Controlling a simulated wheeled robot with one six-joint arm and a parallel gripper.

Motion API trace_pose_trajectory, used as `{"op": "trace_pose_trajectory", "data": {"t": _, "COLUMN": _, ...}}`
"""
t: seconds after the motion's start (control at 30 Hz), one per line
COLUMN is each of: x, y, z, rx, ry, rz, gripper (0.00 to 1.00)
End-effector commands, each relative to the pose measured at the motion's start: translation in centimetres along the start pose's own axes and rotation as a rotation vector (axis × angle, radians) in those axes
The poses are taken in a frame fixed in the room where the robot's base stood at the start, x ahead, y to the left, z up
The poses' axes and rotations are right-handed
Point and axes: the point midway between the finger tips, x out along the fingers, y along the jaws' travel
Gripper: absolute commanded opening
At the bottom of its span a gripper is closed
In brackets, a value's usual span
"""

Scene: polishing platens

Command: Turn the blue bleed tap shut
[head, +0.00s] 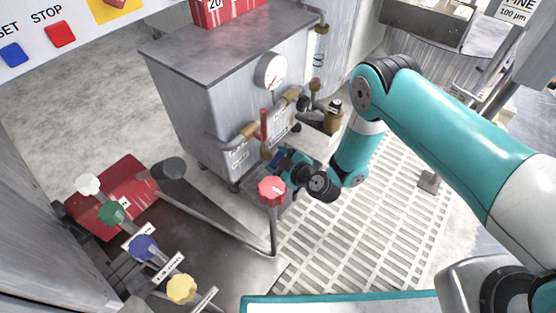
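My gripper (280,160) is low in front of the grey metal cabinet (186,100), beside its brass pipework. A small dark blue part (276,159) shows at the gripper's end; it may be the blue bleed tap, but it is too small to tell. I cannot see whether the fingers are open or shut on it. A separate blue knob (143,247) stands at the lower left, between a green knob (110,212) and a yellow knob (181,289), well away from my gripper.
A red-handled valve (263,125) and a pressure gauge (271,71) are on the cabinet's front. A red knob on a post (272,191) stands just in front of my gripper. A brass canister (333,117) is to its right. Slatted floor (360,230) lies clear below my arm.

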Motion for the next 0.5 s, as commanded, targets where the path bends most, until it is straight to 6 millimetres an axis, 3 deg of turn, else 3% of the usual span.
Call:
{"op": "trace_pose_trajectory", "data": {"t": 0.1, "x": -0.01, "y": 0.06, "z": 0.03, "rx": 0.000, "ry": 0.000, "rz": 0.002, "gripper": 0.36}}
{"op": "trace_pose_trajectory", "data": {"t": 0.5, "x": -0.13, "y": 0.34, "z": -0.07, "rx": 0.082, "ry": -0.002, "rz": -0.029, "gripper": 0.36}}
